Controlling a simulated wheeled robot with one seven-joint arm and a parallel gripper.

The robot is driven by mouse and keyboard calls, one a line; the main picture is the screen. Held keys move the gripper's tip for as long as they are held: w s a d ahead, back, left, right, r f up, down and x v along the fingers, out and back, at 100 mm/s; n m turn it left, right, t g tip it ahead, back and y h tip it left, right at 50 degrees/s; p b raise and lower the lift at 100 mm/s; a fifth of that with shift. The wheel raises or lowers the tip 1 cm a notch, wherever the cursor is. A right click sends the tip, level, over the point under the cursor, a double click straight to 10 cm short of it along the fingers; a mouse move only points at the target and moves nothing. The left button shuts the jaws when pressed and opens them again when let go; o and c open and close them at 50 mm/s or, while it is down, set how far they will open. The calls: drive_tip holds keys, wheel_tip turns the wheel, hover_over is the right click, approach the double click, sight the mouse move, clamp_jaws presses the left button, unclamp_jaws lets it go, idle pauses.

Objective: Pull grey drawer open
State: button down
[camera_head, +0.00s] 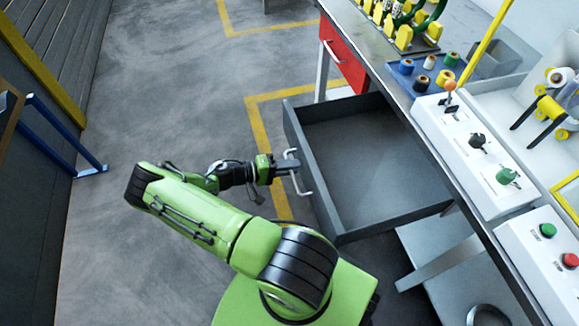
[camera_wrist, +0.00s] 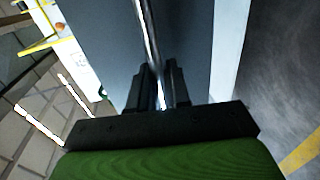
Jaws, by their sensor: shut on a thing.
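The grey drawer (camera_head: 316,188) stands well out from under the workbench in the head view, and its inside looks empty. Its light metal handle (camera_head: 303,186) is on the front face, towards the left. My gripper (camera_head: 292,165) is at the handle, shut on its bar. In the wrist view the handle bar (camera_wrist: 148,40) runs between the two dark fingers of my gripper (camera_wrist: 160,88). The drawer's grey front (camera_wrist: 100,35) fills much of that view behind the bar. The fingertips' contact is partly hidden.
A red drawer (camera_head: 343,55) beside it is closed. The workbench (camera_head: 392,60) carries a blue tray (camera_head: 432,82) with several small spools and white control boxes (camera_head: 470,150) with knobs and buttons. A blue metal frame (camera_head: 65,140) stands at the left. The floor (camera_head: 170,90) between is clear.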

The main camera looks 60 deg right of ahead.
drive_tip(key=c, duration=1.3)
unclamp_jaws()
drive_tip(key=p+v, duration=0.1)
drive_tip(key=v, duration=1.4)
drive_tip(key=shift+w+a, duration=0.25)
drive_tip(key=shift+w, duration=0.05)
